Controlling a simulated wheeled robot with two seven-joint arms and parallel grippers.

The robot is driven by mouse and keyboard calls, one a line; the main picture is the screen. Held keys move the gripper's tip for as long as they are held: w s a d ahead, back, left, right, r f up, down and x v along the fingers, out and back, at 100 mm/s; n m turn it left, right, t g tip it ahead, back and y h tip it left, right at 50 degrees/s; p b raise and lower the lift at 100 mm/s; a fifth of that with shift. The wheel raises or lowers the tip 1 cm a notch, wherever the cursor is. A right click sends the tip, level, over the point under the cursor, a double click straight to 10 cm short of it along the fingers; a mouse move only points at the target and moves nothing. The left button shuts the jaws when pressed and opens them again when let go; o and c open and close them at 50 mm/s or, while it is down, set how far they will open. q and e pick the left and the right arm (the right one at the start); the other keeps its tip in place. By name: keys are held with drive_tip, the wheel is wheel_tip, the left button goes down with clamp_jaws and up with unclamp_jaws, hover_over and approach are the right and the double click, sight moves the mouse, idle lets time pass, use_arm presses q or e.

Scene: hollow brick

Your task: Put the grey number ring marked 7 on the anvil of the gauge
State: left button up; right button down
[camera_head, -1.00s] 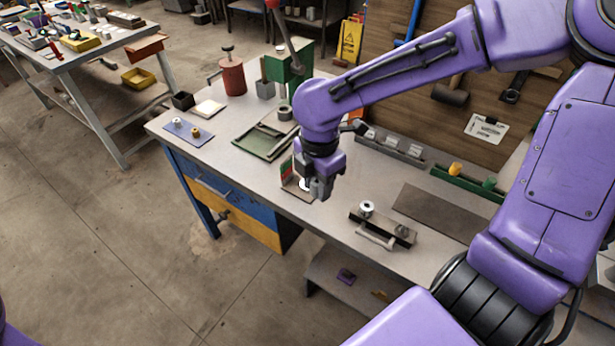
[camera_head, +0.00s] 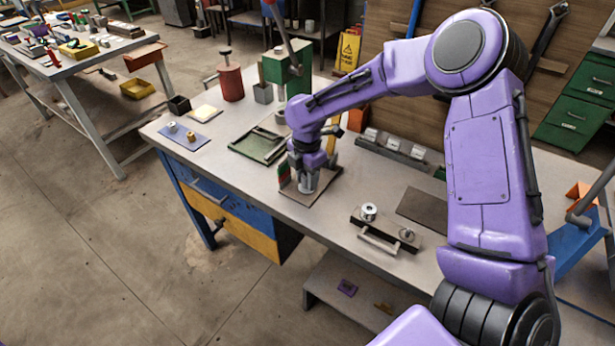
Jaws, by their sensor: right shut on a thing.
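My left gripper is not in view.
A dark block with a silver cylinder (camera_head: 369,211) and a handle (camera_head: 378,240) stands to the right. A blue mat (camera_head: 200,142) with two small parts lies at the left. A green tray (camera_head: 257,146) lies behind.

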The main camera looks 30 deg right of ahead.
drive_tip(key=shift+f, duration=0.25)
drive_tip(key=c, duration=0.7)
unclamp_jaws()
drive_tip(key=shift+f, duration=0.15)
wheel_tip(320, 180, up, 12)
drive_tip(key=shift+r, duration=0.2)
drive_tip(key=shift+r, duration=0.1)
